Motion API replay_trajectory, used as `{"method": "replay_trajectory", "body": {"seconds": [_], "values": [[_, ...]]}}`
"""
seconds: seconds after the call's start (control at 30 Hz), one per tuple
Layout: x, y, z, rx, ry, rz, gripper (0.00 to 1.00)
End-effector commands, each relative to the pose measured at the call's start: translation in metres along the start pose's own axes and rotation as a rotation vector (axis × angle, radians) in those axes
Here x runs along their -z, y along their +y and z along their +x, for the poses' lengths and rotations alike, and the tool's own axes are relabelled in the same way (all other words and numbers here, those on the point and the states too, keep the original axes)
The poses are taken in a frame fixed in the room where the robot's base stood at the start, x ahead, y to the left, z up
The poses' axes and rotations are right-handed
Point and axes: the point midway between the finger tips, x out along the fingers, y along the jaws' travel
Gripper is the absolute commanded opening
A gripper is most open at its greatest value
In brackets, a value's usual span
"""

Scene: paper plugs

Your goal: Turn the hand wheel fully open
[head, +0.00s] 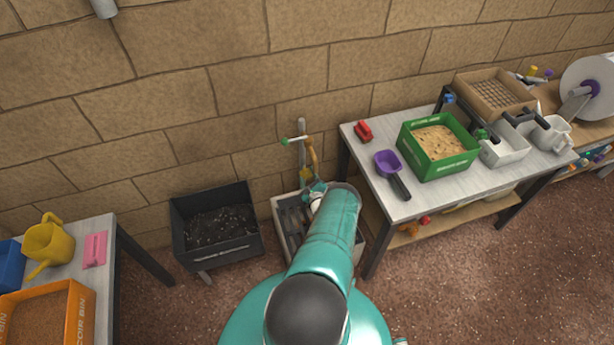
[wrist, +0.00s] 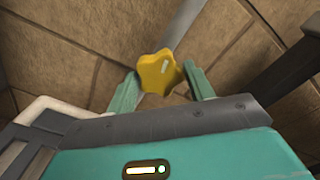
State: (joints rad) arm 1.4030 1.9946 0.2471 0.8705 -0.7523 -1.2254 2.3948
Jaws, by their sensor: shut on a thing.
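The yellow lobed hand wheel (wrist: 158,74) sits between the two teal fingers of my gripper (wrist: 161,80) in the wrist view. The fingers are shut on it, one on each side. A pale mark shows on its face. A grey pipe (wrist: 182,24) runs up behind it. My gripper (head: 316,190) is just below, and my arm hides part of this spot. How far the wheel is turned cannot be told.
A grey sink-like tray (head: 283,213) stands below the pipe. A black bin of soil (head: 219,225) is to its left. A workbench (head: 352,136) with a green box (head: 457,160) and purple scoop (head: 387,164) is close on the right. The brick wall (head: 170,90) is directly behind.

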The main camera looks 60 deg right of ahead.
Motion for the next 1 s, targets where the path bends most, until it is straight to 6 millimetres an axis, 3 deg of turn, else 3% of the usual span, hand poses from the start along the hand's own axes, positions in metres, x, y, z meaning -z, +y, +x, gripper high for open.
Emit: {"method": "replay_trajectory", "body": {"seconds": [1.0], "values": [[-0.0007, 0.0019, -0.0002, -0.003, -0.004, -1.448, 0.29]]}}
